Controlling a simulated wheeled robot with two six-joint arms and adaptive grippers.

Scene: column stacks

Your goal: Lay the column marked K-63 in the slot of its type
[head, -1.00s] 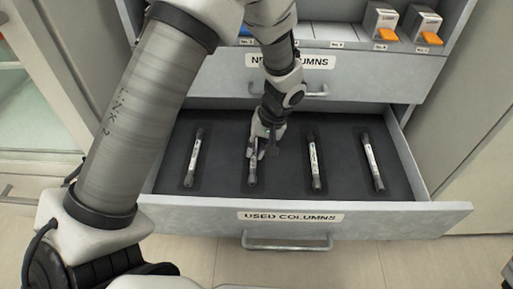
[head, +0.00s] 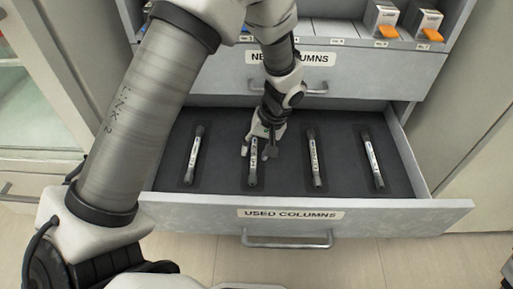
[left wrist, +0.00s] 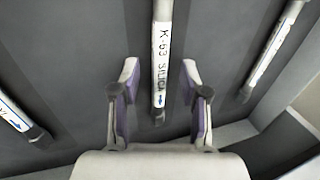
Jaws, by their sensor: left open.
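The K-63 column (head: 253,172) is a slim white tube with dark ends. It lies second from the left in the open drawer marked USED COLUMNS (head: 370,214), in a dark slot of the liner. In the left wrist view the K-63 column (left wrist: 161,60) reads "K-63 SILICA" with a blue arrow. My left gripper (head: 259,151) is open, with one finger on either side of the column. In the left wrist view the purple-padded fingers of the left gripper (left wrist: 159,88) stand clear of the tube. My right gripper is out of view.
Other columns lie in the drawer: one on the left (head: 194,155), one right of K-63 (head: 315,160) and one far right (head: 373,160). Above is the NEW COLUMNS drawer (head: 390,80), with white and orange boxes (head: 383,20) over it. Drawer walls bound the space.

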